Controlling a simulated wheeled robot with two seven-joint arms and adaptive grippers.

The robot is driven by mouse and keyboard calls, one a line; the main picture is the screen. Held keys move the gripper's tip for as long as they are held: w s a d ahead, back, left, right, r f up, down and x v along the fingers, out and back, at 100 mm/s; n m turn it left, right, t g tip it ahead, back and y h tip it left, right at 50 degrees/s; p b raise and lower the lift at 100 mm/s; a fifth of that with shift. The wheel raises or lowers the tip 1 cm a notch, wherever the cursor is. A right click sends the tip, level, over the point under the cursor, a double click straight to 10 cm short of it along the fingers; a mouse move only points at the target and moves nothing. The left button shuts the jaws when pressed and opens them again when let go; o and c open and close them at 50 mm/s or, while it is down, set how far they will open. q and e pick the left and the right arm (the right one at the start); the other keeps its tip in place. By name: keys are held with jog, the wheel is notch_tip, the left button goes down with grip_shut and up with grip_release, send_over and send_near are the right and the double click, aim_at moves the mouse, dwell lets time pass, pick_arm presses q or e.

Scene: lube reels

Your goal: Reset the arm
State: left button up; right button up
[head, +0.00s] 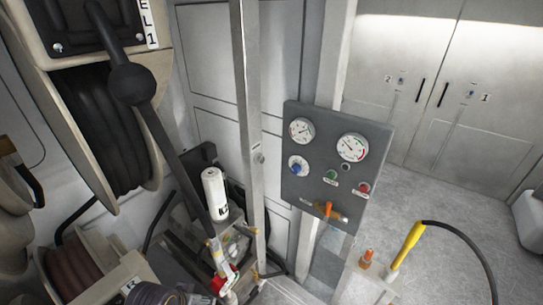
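Neither of my grippers can be made out in the head view, and nothing seen here is clearly part of my arms. A grey control panel (327,182) stands at centre right, with two round gauges, a blue knob (297,169), a green button (331,174) and a red button (363,188). An orange-handled valve (329,210) sits at its lower edge. A large beige hose reel (60,130) fills the upper left, with a black ball (130,84) on its dark hose.
A metal post (249,130) rises left of the panel. A white cylinder (215,193) stands among fittings at lower centre-left. A yellow-handled hose end (406,246) stands at lower right. Grey cabinet doors (420,90) close off the back. Open floor (455,235) lies at right.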

pick_arm(q)
jog(key=s+a+f+g, duration=0.1)
jog(key=s+f, duration=0.1)
jog(key=f, duration=1.5)
jog(key=s+a+f+g, duration=0.1)
jog(key=s+f, duration=0.1)
jog(key=f, duration=1.4)
jog(key=s+a+f, duration=0.2)
jog(key=s+f, duration=0.8)
jog(key=s, duration=0.1)
jog(key=s+a+f+g+y, duration=0.1)
jog(key=s+a+f, duration=0.1)
jog(key=s+f, duration=0.7)
jog(key=shift+s+f+m, duration=0.4)
jog(key=shift+s, duration=0.85)
jog(key=shift+s, duration=0.1)
